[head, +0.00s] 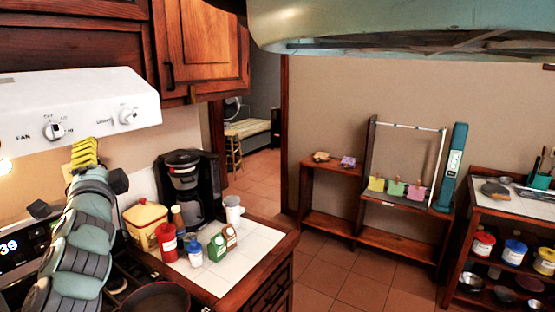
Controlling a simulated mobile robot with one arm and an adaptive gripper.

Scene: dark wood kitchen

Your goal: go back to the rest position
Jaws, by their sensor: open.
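My arm (78,238) rises at the left edge of the head view, in front of the stove. My gripper (82,155) is at its upper end, with yellow ribbed fingers pointing up, just below the white range hood (75,108). The gripper is open, and I see nothing between its fingers. It is above and to the left of the counter items and appears clear of them. The arm hides part of the stove front and its clock.
A dark pan (157,299) sits on the stove. Wooden shelves (402,245) stand at the far wall. The tiled floor between is clear.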

